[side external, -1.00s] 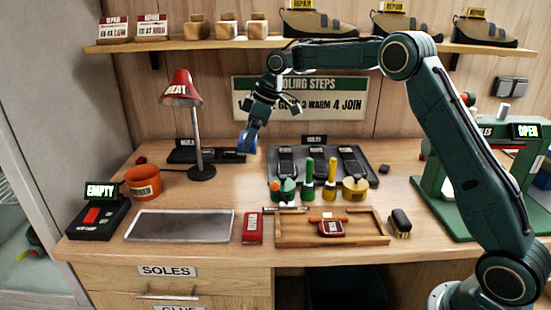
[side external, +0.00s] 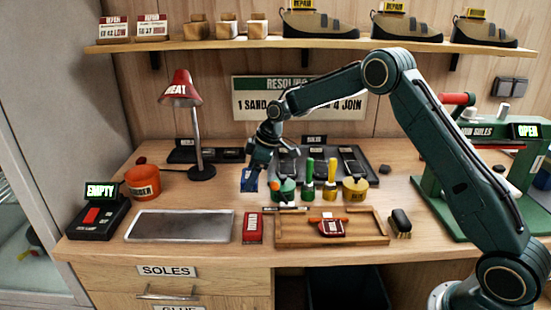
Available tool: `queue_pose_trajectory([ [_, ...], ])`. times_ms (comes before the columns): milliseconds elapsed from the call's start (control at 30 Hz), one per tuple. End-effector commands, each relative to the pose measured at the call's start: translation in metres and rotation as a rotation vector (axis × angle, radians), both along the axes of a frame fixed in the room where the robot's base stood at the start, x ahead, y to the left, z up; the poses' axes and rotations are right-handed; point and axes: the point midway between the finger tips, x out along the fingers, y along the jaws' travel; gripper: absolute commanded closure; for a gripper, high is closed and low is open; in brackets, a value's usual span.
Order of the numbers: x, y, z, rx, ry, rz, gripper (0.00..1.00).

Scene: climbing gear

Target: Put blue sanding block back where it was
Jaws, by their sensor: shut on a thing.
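The blue sanding block (side external: 249,180) is held in my gripper (side external: 254,167), which is shut on it and points downward. The block hangs above the bench, just left of the green glue pot and behind the red block. Whether its lower edge touches anything cannot be told from this view. A red block (side external: 253,228) with a white label lies at the front, left of the wooden tray (side external: 292,240). The tray holds a red-handled tool (side external: 331,227).
Pots and upright tools (side external: 309,180) stand right of the block, before a dark tray of soles (side external: 372,170). A metal plate (side external: 180,226) lies front left. A red lamp (side external: 181,90) stands behind left. A brush (side external: 400,223) lies right of the wooden tray. Bench around the lamp's front is clear.

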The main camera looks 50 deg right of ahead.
Motion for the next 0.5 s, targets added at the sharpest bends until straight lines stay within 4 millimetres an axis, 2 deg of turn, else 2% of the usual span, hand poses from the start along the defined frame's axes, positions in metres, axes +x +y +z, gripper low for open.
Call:
queue_pose_trajectory([
  [300,-0.001,0.0,-0.033,0.0,0.003,0.0,0.45],
  [500,0.0,0.0,-0.041,0.0,0.001,0.0,0.45],
])
